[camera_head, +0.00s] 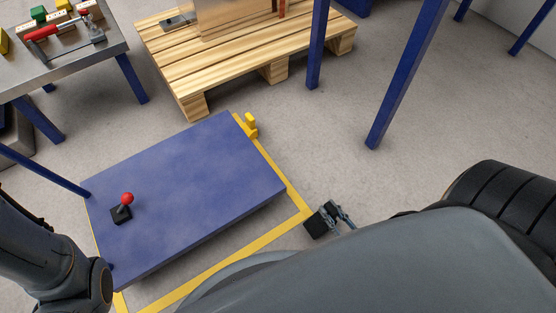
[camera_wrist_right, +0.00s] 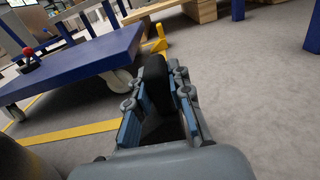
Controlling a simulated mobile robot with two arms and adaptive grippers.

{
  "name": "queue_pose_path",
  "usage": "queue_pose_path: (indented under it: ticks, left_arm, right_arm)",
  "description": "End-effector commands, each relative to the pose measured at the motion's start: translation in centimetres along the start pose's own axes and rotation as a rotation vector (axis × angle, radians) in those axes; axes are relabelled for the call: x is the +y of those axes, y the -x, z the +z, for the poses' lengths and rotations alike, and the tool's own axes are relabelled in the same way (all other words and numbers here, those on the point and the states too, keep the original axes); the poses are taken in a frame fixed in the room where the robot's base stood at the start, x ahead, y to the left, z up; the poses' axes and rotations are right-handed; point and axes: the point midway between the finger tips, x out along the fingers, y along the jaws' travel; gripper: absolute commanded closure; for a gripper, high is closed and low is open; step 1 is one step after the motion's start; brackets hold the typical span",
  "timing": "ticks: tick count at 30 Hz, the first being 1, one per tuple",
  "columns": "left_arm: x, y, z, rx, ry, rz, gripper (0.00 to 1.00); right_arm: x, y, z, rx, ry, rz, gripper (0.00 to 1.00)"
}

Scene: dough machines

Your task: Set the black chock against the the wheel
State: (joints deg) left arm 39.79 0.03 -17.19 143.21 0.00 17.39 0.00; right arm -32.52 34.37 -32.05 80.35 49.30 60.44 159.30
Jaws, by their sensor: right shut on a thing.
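My right gripper (camera_head: 338,217) is shut on the black chock (camera_head: 318,223), just outside the near right corner of the yellow floor tape. In the right wrist view the black chock (camera_wrist_right: 156,78) is between the two blue-padded fingers of the right gripper (camera_wrist_right: 160,88). A pale caster wheel (camera_wrist_right: 116,79) under the blue cart (camera_wrist_right: 75,53) shows to the left of the chock, apart from it. The cart's flat blue top (camera_head: 190,175) hides its wheels in the head view. My left arm shows at the lower left, but its gripper is out of view.
A yellow piece (camera_head: 250,126) stands at the cart's far right corner. A red-knobbed black part (camera_head: 122,208) sits on the cart. A wooden pallet (camera_head: 240,65) lies behind, and a metal workbench (camera_head: 65,62) stands far left. Floor right of the cart is clear.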

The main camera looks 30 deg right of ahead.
Motion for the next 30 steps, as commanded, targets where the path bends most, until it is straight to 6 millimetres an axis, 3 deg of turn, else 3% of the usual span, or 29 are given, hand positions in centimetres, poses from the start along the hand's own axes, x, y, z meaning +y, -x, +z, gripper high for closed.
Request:
queue_pose_path:
  ticks: [2, 5, 21, 24, 30]
  left_arm:
    - [0.1, 0.2, -0.1, 0.001, 0.0, 0.0, 0.57]
    - [0.2, 0.8, -0.4, 0.003, 0.0, 0.001, 0.57]
    - [1.3, 6.0, -2.2, 0.003, 0.0, 0.001, 0.57]
    - [1.4, 6.4, -2.4, 0.003, 0.0, 0.002, 0.57]
    - [1.5, 7.1, -2.6, 0.005, 0.0, 0.002, 0.57]
  right_arm:
    - [0.1, 0.0, -0.4, -0.003, 0.0, 0.014, 1.0]
    - [0.2, -1.6, -0.6, -0.008, -0.002, 0.018, 1.0]
    - [0.4, -15.5, -0.6, -0.008, -0.002, 0.015, 1.0]
    - [0.4, -16.9, -0.5, -0.007, -0.002, 0.015, 1.0]
    - [0.4, -17.5, -0.9, -0.003, -0.001, 0.015, 1.0]
